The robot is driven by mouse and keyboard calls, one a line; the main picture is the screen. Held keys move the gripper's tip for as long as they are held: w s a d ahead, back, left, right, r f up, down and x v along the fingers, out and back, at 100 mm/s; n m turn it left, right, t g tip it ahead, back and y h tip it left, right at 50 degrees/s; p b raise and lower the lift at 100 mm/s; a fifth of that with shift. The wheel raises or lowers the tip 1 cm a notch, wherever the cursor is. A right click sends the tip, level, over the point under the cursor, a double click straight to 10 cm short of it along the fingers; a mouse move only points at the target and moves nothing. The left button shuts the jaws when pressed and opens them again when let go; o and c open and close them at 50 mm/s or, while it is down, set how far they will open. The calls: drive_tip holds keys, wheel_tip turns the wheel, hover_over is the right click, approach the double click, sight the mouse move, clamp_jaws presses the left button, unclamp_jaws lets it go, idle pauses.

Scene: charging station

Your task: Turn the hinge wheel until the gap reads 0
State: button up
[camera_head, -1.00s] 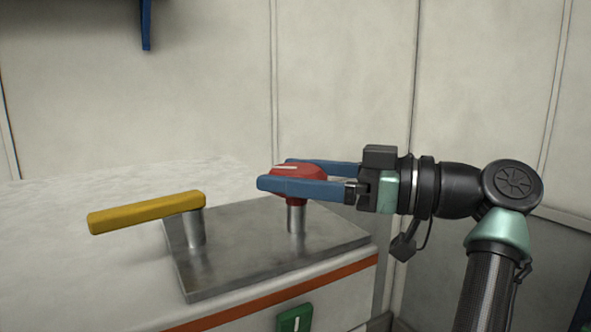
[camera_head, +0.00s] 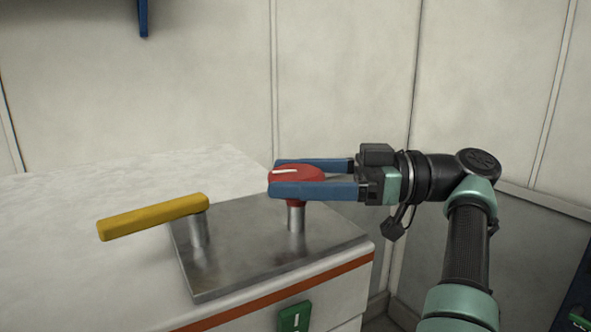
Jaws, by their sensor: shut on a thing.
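The red wheel (camera_head: 297,175) sits on top of a short metal post (camera_head: 296,217) at the right of a metal plate. A white mark shows on its top, toward the left. My gripper (camera_head: 271,177) reaches in from the right with its blue fingers on either side of the wheel, shut on it. The near finger hides part of the wheel's front side. No gap reading can be seen in this view.
A yellow lever (camera_head: 153,217) on its own post stands at the left of the metal plate (camera_head: 255,260). The white worktop (camera_head: 60,240) is clear to the left. A green switch (camera_head: 294,317) is on the front below the plate. Pale walls stand behind.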

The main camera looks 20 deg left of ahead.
idle(0.6)
drive_tip(key=o, duration=1.1)
